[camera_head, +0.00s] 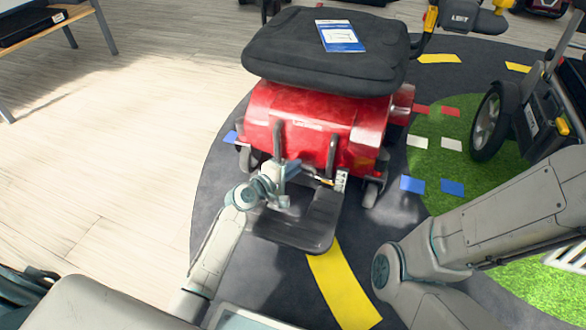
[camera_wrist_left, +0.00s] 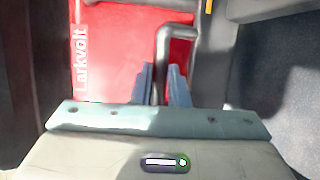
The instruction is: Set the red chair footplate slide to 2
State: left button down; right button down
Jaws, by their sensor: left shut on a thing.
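The red chair (camera_head: 310,120) has a padded black seat and stands on the dark mat. Its black footplate (camera_head: 312,222) sticks out low at the front, below two dark upright tubes. A small pale plate with marks (camera_head: 341,181) is beside the footplate's right tube; its figures are too small to read. My left gripper (camera_head: 296,170) is at the chair's front, just above the footplate. In the left wrist view, its blue fingers (camera_wrist_left: 162,86) are shut on a dark bent bar (camera_wrist_left: 160,60) in front of the red body. My right gripper is out of view.
My right arm (camera_head: 480,235) crosses the lower right. A second scooter (camera_head: 545,110) stands on the right by green turf (camera_head: 440,150). A leaflet (camera_head: 340,36) lies on the seat. The pale wood floor (camera_head: 120,150) at left is clear.

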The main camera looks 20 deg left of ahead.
pick_arm(q)
jog(key=c, duration=1.4)
grip_release()
jog(key=shift+f, duration=0.1)
jog(key=shift+s+a, duration=0.2)
jog(key=shift+s, duration=0.2)
jog(key=p+v, duration=0.1)
jog(key=v, duration=0.3)
jog(key=p+v, duration=0.2)
jog(key=v, duration=0.3)
jog(key=shift+r+p, duration=0.2)
jog(key=shift+p, duration=0.1)
jog(key=shift+s+a, duration=0.2)
jog(key=shift+s, duration=0.25)
